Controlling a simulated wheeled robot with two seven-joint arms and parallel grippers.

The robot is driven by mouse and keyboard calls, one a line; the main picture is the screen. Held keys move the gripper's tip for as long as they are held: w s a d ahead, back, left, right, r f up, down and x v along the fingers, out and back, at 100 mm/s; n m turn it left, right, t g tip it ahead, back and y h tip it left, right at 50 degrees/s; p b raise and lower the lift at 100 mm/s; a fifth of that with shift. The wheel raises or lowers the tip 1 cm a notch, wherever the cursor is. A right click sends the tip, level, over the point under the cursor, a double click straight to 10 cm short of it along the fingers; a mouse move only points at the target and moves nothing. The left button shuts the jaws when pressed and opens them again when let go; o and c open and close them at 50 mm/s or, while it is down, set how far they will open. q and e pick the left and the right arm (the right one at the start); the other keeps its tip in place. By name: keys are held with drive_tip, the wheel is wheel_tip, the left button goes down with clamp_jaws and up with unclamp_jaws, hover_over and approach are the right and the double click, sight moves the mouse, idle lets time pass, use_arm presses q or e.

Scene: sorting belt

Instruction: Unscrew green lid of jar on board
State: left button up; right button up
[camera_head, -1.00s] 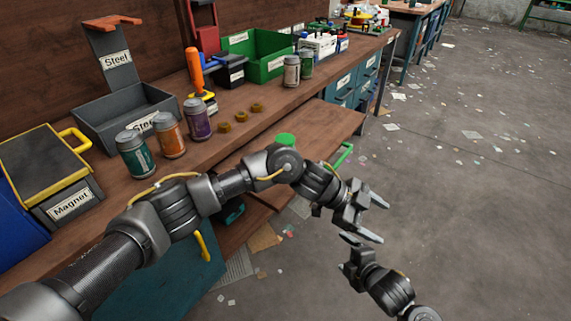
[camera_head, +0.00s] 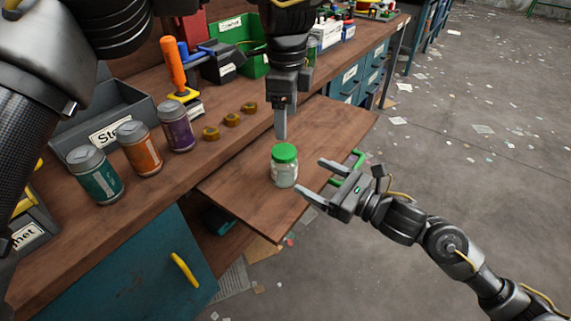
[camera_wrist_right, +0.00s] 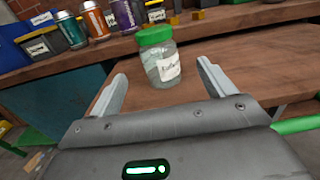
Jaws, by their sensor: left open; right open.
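A clear glass jar (camera_head: 284,174) with a green lid (camera_head: 285,153) stands upright on the brown pull-out board (camera_head: 330,130). My left gripper (camera_head: 281,122) points down just above and behind the lid, apart from it; its fingers overlap in this view. My right gripper (camera_head: 320,180) is open, to the right of the jar, with its fingers pointing toward it. In the right wrist view the jar (camera_wrist_right: 162,66) and its lid (camera_wrist_right: 155,36) stand beyond and between the open fingers (camera_wrist_right: 160,85), not touching them. A white label faces this camera.
Teal (camera_head: 95,176), orange (camera_head: 140,150) and purple (camera_head: 177,128) cans stand on the workbench left of the board. Brass nuts (camera_head: 231,120) lie near them. The board around the jar is clear.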

sight(278, 160)
use_arm(q)
drive_tip(key=shift+a, duration=0.25)
use_arm(e)
drive_tip(key=x, duration=1.1)
drive_tip(key=shift+s+a, duration=0.1)
